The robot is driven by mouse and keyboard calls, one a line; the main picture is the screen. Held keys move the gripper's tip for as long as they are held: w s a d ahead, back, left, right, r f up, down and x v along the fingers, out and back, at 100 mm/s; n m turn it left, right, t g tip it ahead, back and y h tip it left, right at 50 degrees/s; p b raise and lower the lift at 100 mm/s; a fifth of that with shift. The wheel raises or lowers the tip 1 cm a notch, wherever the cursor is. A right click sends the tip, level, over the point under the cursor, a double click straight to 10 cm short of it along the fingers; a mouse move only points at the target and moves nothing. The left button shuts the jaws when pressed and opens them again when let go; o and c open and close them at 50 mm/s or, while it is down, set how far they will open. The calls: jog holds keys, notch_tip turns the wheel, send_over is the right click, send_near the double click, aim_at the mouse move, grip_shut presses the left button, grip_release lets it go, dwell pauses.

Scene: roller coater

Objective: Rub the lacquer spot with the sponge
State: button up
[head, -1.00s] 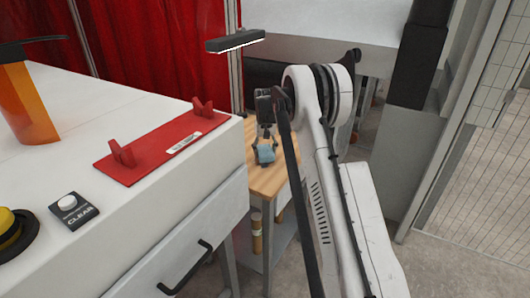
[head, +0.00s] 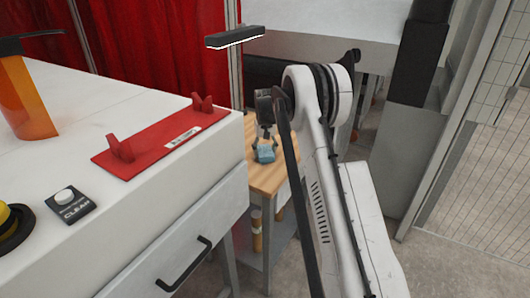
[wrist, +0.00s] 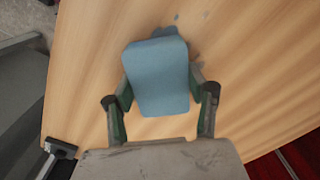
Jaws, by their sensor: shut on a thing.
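My gripper (wrist: 159,97) is shut on a blue sponge (wrist: 157,75), with a finger on each side of it in the wrist view. The sponge also shows in the head view (head: 265,155), low over the wooden table (head: 262,181). I cannot tell for certain whether it touches the wood. The sponge may hide part of the spot.
A white cabinet (head: 150,225) with a red bracket (head: 160,145) and a push button (head: 72,205) stands left of the table. A dark bar (head: 235,37) is above and behind. The table's bare wood (wrist: 250,85) lies right of the gripper.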

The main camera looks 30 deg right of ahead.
aim_at(256, 168)
jog(key=shift+f, duration=0.1)
jog(key=shift+s+a+f+b, duration=0.1)
jog(key=shift+s+a+b, duration=0.55)
jog(key=shift+a, duration=0.5)
jog(key=shift+s+a+b, duration=0.3)
jog(key=shift+s+a, duration=0.55)
jog(key=shift+a, duration=0.35)
jog(key=shift+s+a+f+b, duration=0.1)
jog(key=shift+s+a+b, duration=0.55)
jog(key=shift+a, duration=0.5)
jog(key=shift+c, duration=0.2)
jog(key=shift+r, duration=0.1)
jog(key=shift+c, duration=0.2)
